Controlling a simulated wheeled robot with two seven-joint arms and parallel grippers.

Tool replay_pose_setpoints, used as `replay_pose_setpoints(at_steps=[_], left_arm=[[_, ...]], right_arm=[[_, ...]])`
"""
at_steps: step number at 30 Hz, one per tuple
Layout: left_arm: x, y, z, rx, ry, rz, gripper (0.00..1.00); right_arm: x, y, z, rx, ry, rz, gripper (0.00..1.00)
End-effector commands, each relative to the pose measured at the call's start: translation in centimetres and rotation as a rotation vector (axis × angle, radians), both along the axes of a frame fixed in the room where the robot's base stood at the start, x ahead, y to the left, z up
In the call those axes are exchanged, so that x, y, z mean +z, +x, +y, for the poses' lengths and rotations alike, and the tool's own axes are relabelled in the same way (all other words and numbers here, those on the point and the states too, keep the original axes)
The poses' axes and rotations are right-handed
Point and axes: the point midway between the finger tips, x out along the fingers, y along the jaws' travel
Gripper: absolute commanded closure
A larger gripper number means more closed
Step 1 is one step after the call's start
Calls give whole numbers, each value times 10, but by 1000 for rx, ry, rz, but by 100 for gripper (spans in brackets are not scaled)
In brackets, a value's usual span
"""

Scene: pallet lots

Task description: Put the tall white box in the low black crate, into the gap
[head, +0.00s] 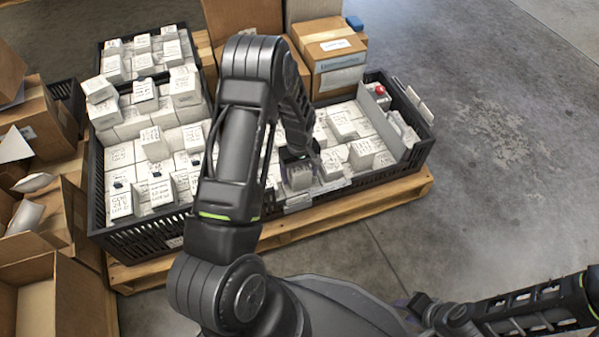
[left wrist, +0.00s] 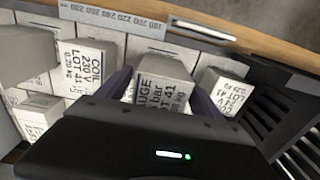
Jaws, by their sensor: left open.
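The low black crate (head: 141,236) sits on a pallet and is packed with white printed boxes of several heights. My left gripper (head: 297,163) is over its front part, right of centre. In the left wrist view, the left gripper (left wrist: 160,88) is open, with one dark finger on each side of a white box (left wrist: 163,75) labelled GAUGE, LOT 41. Whether the fingers touch it is unclear. Which box is the tall one, and where the gap is, I cannot tell; my arm hides part of the crate. My right gripper (head: 418,306) is low at the right, its fingers unclear.
White COIL boxes (left wrist: 83,68) stand close beside the gripped area. A ruler strip (left wrist: 115,20) runs along the crate edge. Cardboard boxes (head: 330,52) stand behind, and open cartons (head: 52,295) at left. The floor at right is clear.

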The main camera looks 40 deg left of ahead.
Motion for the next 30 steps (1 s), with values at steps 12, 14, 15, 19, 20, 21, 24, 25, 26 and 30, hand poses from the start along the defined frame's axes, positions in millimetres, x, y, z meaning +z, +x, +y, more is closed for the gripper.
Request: replay_pose_setpoints(at_steps=[12,14,15,19,20,21,24,25,26,30], left_arm=[[26,1,0,0,1,-2,24],[37,1,0,0,1,-3,24],[45,1,0,0,1,-2,24],[74,1,0,0,1,-3,24],[80,1,0,-1,1,-3,24],[88,1,0,0,0,-4,24],[105,0,0,0,0,-1,24],[110,1,0,0,0,-2,24],[113,1,0,0,0,-1,24],[122,0,0,0,0,0,24]], right_arm=[[13,-2,0,2,1,5,64],[18,-2,0,3,1,6,64],[22,-3,0,4,1,7,64],[33,-4,-1,5,2,12,64],[36,-5,-1,7,2,12,64],[39,-5,-1,7,3,14,64],[44,-7,-1,9,3,18,64],[46,-7,-1,9,4,20,64],[47,-7,-1,10,4,21,64],[49,-8,-1,11,4,22,64]])
